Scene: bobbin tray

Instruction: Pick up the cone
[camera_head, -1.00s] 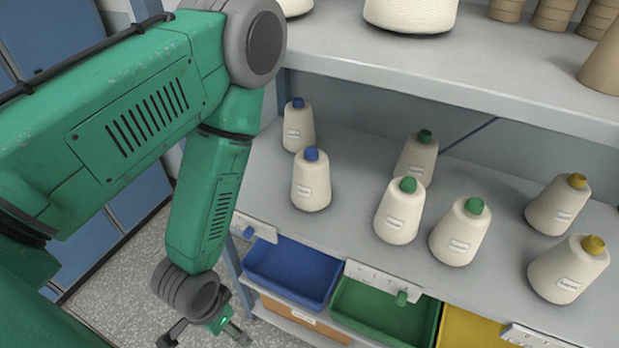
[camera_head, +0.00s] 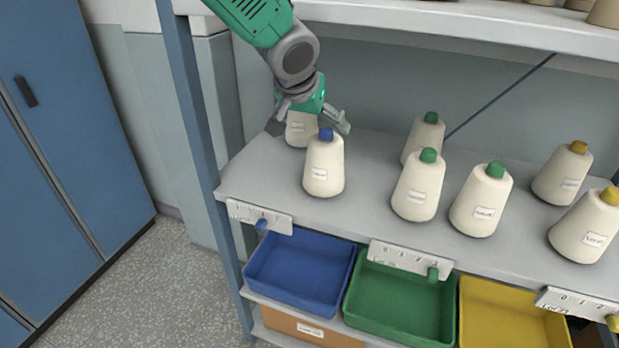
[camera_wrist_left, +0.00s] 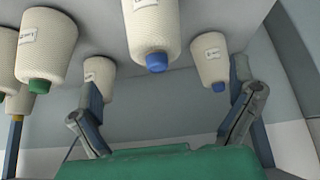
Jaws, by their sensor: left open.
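Several cream yarn cones stand upright on the grey shelf (camera_head: 375,215). Two have blue tips: a front one (camera_head: 323,170) and a back-left one (camera_head: 298,132). Three have green tips, including the front-middle one (camera_head: 417,190). Two have yellow tips (camera_head: 585,228). My left gripper (camera_head: 310,128) is open and empty, over the back-left blue-tipped cone, whose top it hides in the head view. In the left wrist view, upside down, the back-left cone (camera_wrist_left: 208,60) shows between the fingers, nearer the right one. The front blue-tipped cone (camera_wrist_left: 153,30) hangs closer. My right gripper is not in view.
An upper shelf (camera_head: 450,22) overhangs the cones. A blue post (camera_head: 192,120) stands at the left end. Blue (camera_head: 300,235), green (camera_head: 400,268) and yellow (camera_head: 515,290) bins sit below the shelf's front edge. Blue cabinets (camera_head: 60,150) stand far left.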

